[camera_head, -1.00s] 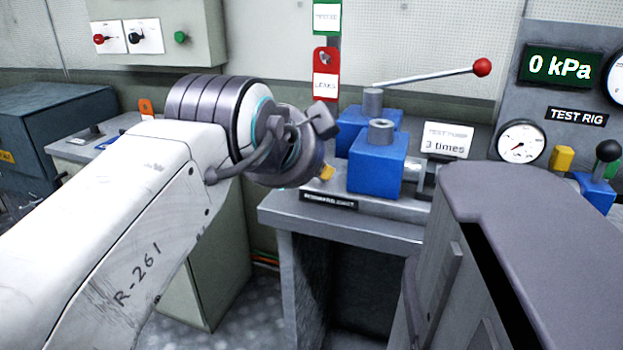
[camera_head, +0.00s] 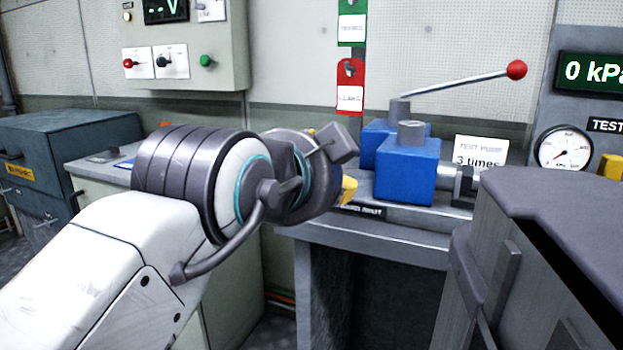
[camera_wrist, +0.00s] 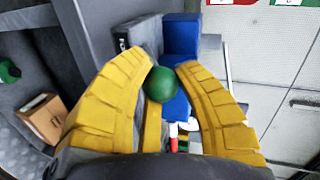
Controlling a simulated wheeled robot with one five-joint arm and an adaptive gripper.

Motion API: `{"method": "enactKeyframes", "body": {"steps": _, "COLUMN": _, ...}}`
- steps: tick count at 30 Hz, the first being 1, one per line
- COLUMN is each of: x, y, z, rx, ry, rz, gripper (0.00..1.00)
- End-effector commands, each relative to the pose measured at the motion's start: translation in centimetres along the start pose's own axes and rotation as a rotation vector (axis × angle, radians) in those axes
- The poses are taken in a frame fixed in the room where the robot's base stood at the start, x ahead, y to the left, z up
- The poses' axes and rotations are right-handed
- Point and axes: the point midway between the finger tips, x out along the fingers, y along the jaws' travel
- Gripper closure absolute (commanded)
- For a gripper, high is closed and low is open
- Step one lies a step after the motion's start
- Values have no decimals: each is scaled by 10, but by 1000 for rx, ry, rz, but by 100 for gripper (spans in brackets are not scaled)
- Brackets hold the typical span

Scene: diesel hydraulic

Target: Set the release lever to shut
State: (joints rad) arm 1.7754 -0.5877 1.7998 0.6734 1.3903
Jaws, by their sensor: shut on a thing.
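In the wrist view, a round green knob (camera_wrist: 160,84) sits between the yellow fingers of my gripper (camera_wrist: 165,66), which is shut on it. It looks like a lever's knob, but its rod is hidden, so I cannot tell the lever's position. In the head view my gripper (camera_head: 346,190) is at the left end of the blue pump block (camera_head: 407,172), above the bench's front edge. Only a bit of yellow finger shows there; the knob is hidden behind my wrist.
A long pump handle with a red knob (camera_head: 516,69) rises above the blue blocks. A "TEST PUMP 3 times" card (camera_head: 479,152) stands behind. A gauge (camera_head: 563,149) and a 0 kPa display (camera_head: 590,72) are at right. Red (camera_head: 350,88) and green tags hang behind.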

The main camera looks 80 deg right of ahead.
Motion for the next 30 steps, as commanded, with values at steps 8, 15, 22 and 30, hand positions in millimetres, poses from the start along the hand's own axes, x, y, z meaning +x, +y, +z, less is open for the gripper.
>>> {"method": "enactKeyframes", "body": {"steps": 8, "x": 0, "y": 2, "z": 1, "rx": -1, "ry": -3, "rz": 7, "gripper": 100}}
{"method": "enactKeyframes", "body": {"steps": 15, "x": 0, "y": 2, "z": 1, "rx": -1, "ry": -2, "rz": 6, "gripper": 52}}
{"method": "enactKeyframes", "body": {"steps": 22, "x": 0, "y": 2, "z": 0, "rx": 0, "ry": -1, "rz": 5, "gripper": 44}}
{"method": "enactKeyframes", "body": {"steps": 30, "x": -8, "y": 1, "z": 0, "rx": 0, "ry": -1, "rz": 2, "gripper": 44}}
